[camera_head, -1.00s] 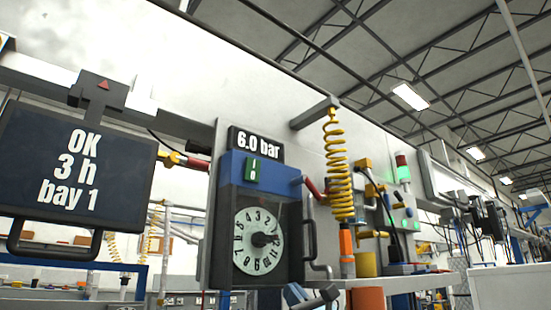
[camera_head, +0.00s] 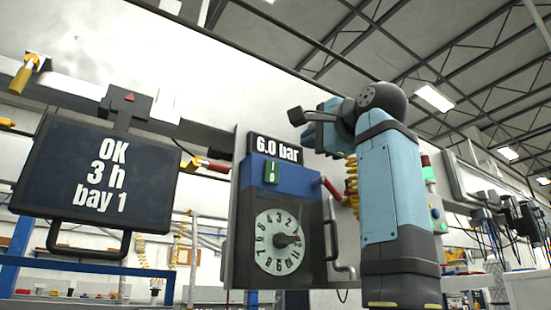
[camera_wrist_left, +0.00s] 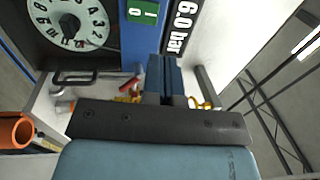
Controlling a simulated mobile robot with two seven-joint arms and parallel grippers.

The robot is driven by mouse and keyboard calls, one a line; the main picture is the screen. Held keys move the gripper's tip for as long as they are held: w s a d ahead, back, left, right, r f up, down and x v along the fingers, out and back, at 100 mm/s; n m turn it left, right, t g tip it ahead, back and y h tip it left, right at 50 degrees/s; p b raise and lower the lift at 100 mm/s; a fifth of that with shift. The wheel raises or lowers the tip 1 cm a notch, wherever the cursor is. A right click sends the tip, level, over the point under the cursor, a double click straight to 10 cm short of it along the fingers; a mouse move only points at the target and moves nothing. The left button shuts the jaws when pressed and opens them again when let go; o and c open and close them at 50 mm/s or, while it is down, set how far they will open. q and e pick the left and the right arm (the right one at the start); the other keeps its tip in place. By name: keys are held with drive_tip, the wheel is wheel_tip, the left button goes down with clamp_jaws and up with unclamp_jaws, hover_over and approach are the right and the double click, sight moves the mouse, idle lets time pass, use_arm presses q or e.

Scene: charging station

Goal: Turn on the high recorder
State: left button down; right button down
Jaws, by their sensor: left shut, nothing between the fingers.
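The recorder (camera_head: 257,208) is a dark unit with a blue top on a grey panel, with a round white dial (camera_head: 279,241). A green switch marked I and O (camera_head: 271,172) sits on the blue top, and I cannot tell its position. The switch also shows at the top of the wrist view (camera_wrist_left: 142,11), with the dial (camera_wrist_left: 68,22) to its left. My left gripper (camera_head: 318,137) is raised to the right of the recorder's top, apart from the switch in the picture. Its blue fingers (camera_wrist_left: 164,72) are together and empty. My right gripper is out of view.
A "6.0 bar" display (camera_head: 275,148) sits above the recorder. A black screen (camera_head: 92,178) hangs to its left.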

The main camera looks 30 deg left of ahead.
sight(268, 160)
use_arm(q)
drive_tip(key=shift+w, duration=0.1)
drive_tip(key=p+x, duration=0.3)
drive_tip(key=x, duration=1)
drive_tip(key=shift+a, duration=0.15)
drive_tip(key=shift+w+a, duration=0.25)
drive_tip(key=shift+a, duration=0.15)
drive_tip(key=shift+d, duration=0.1)
